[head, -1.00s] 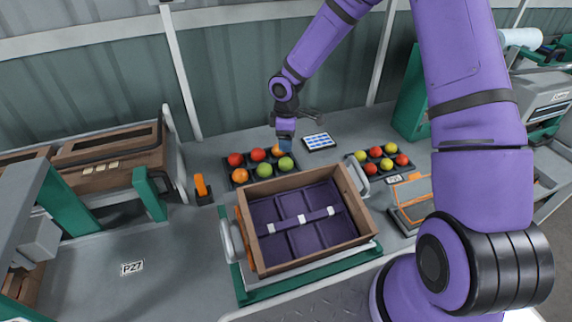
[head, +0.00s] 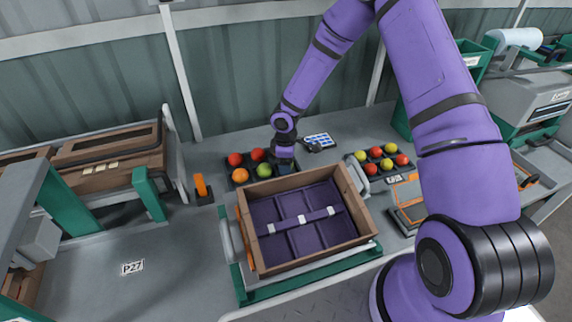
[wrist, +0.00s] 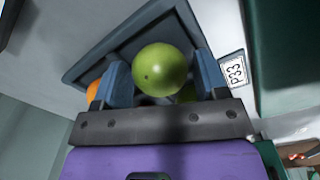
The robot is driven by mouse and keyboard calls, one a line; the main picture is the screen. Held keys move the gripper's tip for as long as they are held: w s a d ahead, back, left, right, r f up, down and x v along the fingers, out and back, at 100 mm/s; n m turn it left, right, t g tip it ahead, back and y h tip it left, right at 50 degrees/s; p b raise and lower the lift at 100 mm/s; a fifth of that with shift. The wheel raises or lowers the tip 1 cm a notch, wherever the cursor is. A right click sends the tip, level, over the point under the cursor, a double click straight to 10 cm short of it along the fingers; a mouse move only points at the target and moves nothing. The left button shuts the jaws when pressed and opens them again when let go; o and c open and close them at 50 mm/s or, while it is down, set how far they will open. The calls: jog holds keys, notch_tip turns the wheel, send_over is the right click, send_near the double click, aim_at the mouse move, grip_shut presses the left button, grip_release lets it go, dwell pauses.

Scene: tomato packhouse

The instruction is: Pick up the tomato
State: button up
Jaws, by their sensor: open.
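The left tray (head: 228,181) holds red tomatoes (head: 235,160), an orange tomato (head: 240,175) and a green tomato (head: 264,170). My gripper (head: 285,168) is low over its right end and hides the tomatoes there. In the wrist view, my open gripper (wrist: 160,62) has its blue fingers on either side of a green tomato (wrist: 163,72). I cannot tell whether they touch it. An orange tomato (wrist: 93,90) and a second green one (wrist: 187,93) are partly hidden behind the fingers.
A brown-walled crate (head: 312,256) with an empty purple divided inside stands just in front of the tray. Another tray of red and yellow tomatoes (head: 388,149) is to the right. An orange-handled tool (head: 201,185) stands at left.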

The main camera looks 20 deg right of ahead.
jog(key=shift+c, duration=0.5)
jog(key=c, duration=0.4)
jog(key=shift+r, duration=0.1)
